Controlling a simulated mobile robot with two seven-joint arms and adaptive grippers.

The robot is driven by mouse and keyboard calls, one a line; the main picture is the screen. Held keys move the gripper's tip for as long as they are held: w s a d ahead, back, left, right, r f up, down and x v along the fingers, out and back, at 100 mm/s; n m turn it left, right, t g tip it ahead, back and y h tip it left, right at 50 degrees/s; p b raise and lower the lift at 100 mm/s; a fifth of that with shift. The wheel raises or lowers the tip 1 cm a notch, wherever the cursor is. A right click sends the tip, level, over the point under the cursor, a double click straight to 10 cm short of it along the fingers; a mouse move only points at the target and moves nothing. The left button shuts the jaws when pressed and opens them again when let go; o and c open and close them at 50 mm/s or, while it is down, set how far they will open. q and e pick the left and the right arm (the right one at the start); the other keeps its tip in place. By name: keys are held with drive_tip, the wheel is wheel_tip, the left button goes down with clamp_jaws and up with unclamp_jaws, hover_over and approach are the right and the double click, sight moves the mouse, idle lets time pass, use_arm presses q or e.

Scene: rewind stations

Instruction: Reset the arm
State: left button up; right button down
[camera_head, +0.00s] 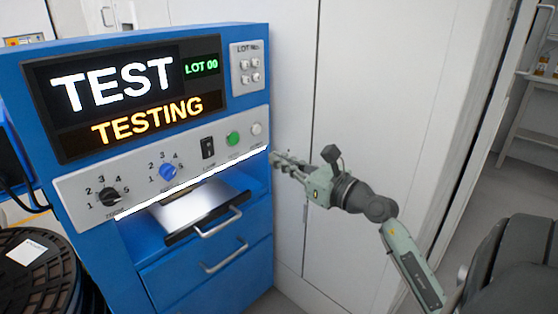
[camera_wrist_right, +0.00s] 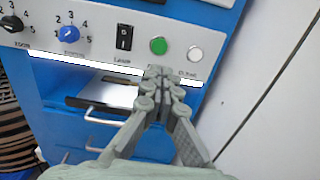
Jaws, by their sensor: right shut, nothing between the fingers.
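My right arm (camera_head: 375,205) reaches in from the lower right of the head view. Its gripper (camera_head: 278,163) is beside the right edge of the blue test machine (camera_head: 262,205). In the right wrist view the gripper (camera_wrist_right: 165,75) is shut and empty, its tips overlapping the panel just below the green button (camera_wrist_right: 158,46). I cannot tell whether the tips touch the panel. The machine's screen (camera_head: 125,95) reads TEST, TESTING and LOT 00. My left gripper is not in view.
The panel has a black knob (camera_head: 110,196), a blue knob (camera_head: 167,171), a black switch (camera_head: 208,148) and a white button (camera_head: 256,129). A tray (camera_head: 208,218) sticks out below. White cabinet doors (camera_head: 385,100) stand behind my arm. A dark reel (camera_head: 40,275) is at lower left.

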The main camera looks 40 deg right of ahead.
idle(0.5)
drive_tip(key=s+d+f+m+g+h, duration=0.1)
drive_tip(key=s+f+m+g+h, duration=0.3)
drive_tip(key=f+m, duration=0.85)
drive_tip(key=d+f+m+g+h, duration=0.15)
drive_tip(key=f+m+h, duration=0.45)
drive_tip(key=m, duration=1.1)
drive_tip(key=s+a+f+m+g+y, duration=0.3)
drive_tip(key=s+a+f, duration=0.4)
drive_tip(key=f, duration=0.4)
drive_tip(key=s+a+f+m+g+y, duration=0.3)
drive_tip(key=s+a+f+g, duration=0.3)
drive_tip(key=f, duration=0.5)
drive_tip(key=s+a+y, duration=0.1)
drive_tip(key=s+a, duration=0.1)
drive_tip(key=a, duration=0.1)
